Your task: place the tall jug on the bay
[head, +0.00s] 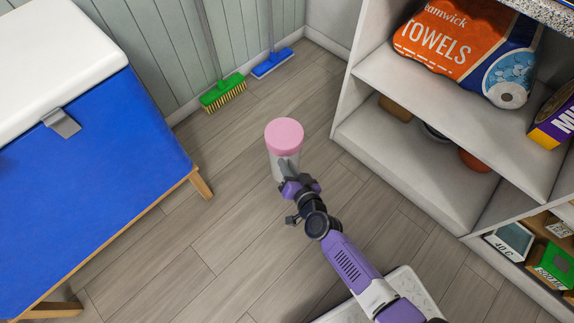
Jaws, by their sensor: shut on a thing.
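The tall jug (284,137) has a pink lid and a pale grey-white body. It is in the middle of the head view, above or at the wood floor; its base height is hard to judge. My gripper (288,168) is shut on the jug's near side, with the lower body partly hidden by the fingers. The white shelving unit at the right has several open bays. Its lower left bay (410,172) has bare board along the front. I cannot tell which bay is the one named.
The lower bay holds a brown box (396,108), a dark bowl (436,133) and an orange round thing (475,160) at the back. A towels pack (466,48) lies above. A blue chest (90,190) stands left; green (222,92) and blue (272,63) brooms lean behind.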

